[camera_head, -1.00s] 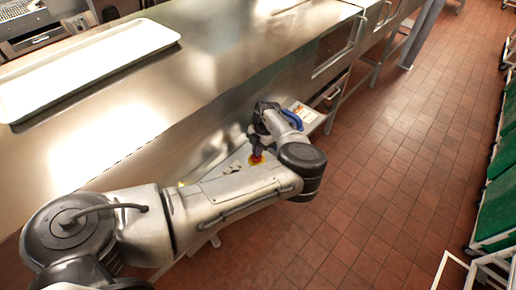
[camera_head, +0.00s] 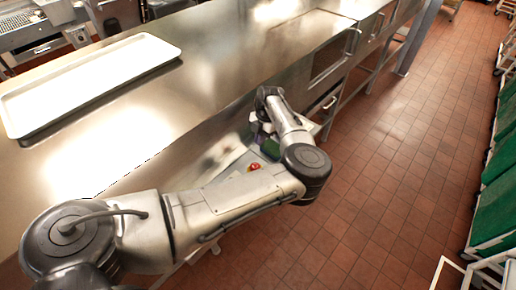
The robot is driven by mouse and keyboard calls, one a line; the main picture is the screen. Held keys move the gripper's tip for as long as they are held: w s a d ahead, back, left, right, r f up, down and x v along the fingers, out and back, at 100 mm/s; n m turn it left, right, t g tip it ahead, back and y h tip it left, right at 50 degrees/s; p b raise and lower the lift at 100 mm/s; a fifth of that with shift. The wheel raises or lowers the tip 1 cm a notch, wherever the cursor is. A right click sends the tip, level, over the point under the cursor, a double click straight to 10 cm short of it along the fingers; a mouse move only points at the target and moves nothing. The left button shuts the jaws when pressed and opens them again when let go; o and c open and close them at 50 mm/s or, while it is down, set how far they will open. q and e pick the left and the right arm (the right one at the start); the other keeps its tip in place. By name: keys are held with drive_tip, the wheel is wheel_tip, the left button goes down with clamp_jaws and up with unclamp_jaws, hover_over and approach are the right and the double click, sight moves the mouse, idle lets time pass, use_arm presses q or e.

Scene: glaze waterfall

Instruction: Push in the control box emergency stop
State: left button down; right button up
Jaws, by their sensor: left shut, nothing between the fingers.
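The control box (camera_head: 236,166) is a grey panel low beside the steel counter, partly hidden behind my left arm. Its red emergency stop button (camera_head: 255,166) shows just above my forearm. My left gripper (camera_head: 266,150) points down by the box, a little above and right of the red button in the picture. It appears apart from the button and holds nothing. My wrist and forearm hide part of the gripper and box. I cannot tell from here whether the button is pressed in. My right gripper is out of view.
The long steel counter (camera_head: 215,60) runs along the left, with a white tray (camera_head: 90,80) on it. Open tiled floor (camera_head: 400,150) lies to the right. Green-sided carts (camera_head: 497,195) and a white metal frame (camera_head: 470,270) stand at the right edge.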

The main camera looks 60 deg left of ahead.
use_arm(q)
drive_tip(key=shift+v, duration=1.3)
